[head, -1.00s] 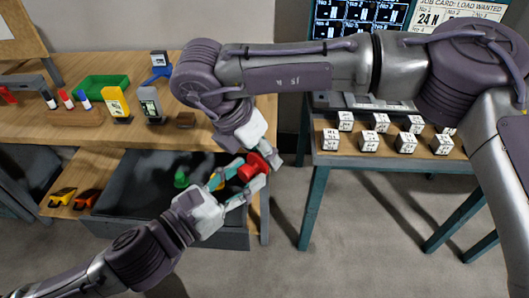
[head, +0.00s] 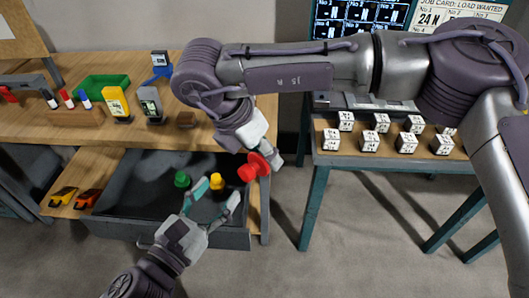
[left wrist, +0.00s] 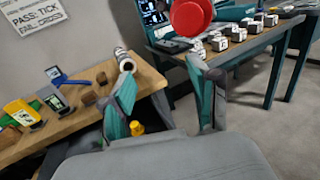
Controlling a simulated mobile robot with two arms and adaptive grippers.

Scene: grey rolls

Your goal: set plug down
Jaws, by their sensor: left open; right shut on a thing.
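A red plug (head: 247,173) is held in my right gripper (head: 262,161), above the right end of the open dark drawer (head: 135,180). The plug's round red face also shows in the left wrist view (left wrist: 190,17), beyond the fingers. My left gripper (head: 217,195) is open and empty, below and left of the red plug and apart from it. A green plug (head: 181,179) and a yellow plug (head: 217,181) are in the drawer. The yellow plug is just beyond the left fingertips and partly shows in the left wrist view (left wrist: 137,128).
The wooden bench (head: 60,130) above the drawer carries a green bin (head: 105,88), meters and markers. A side table (head: 325,158) with several white cubes stands to the right. Orange and yellow items lie left of the drawer. Drawer space left of the green plug is clear.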

